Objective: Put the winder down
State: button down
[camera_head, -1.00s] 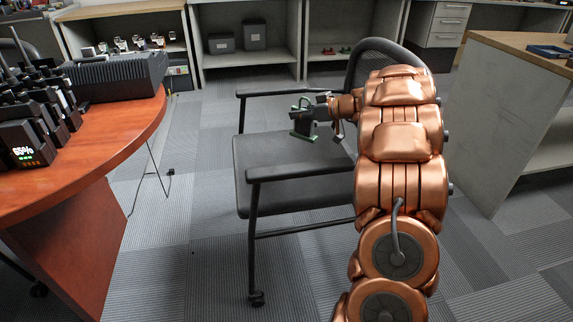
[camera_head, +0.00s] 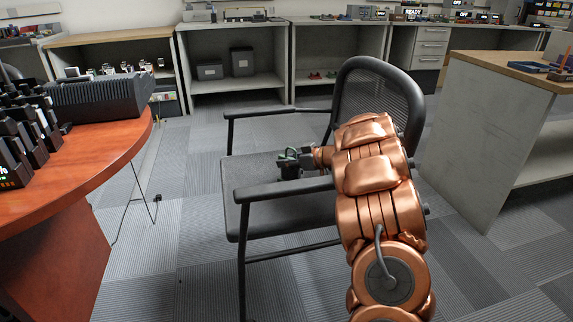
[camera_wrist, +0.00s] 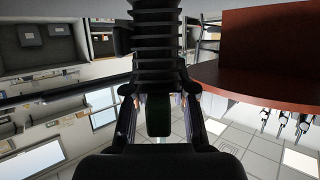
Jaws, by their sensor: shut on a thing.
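The winder (camera_head: 286,155) is a small green and dark piece at the end of my copper arm. My gripper (camera_head: 290,163) is shut on it, low over the black seat (camera_head: 262,215) of the office chair, between the two armrests. I cannot tell whether the winder touches the seat; its lower part blends into the dark gripper and seat. In the wrist view a dark green part of the winder (camera_wrist: 158,116) shows between the gripper's fingers.
The chair's near armrest (camera_head: 284,188) and mesh backrest (camera_head: 378,100) stand close to my arm. A red-brown table (camera_head: 85,165) with radios and a black charger box (camera_head: 100,97) is at left. A grey cabinet (camera_head: 500,130) stands at right. Shelves line the back.

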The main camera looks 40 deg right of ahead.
jog(key=shift+f+b, duration=0.2)
jog(key=shift+b, duration=0.1)
jog(key=c, duration=0.9)
grip_release()
jog(key=shift+c, duration=0.2)
jog(key=shift+r, duration=0.1)
jog(key=shift+r+p, duration=0.15)
jog(key=shift+p, duration=0.25)
jog(key=shift+s+d+r, duration=0.15)
jog(key=shift+s, duration=0.15)
jog(key=p+v, duration=0.1)
jog(key=v, duration=0.5)
jog(key=shift+s+p, duration=0.3)
jog(key=shift+s, duration=0.1)
jog(key=shift+d, duration=0.1)
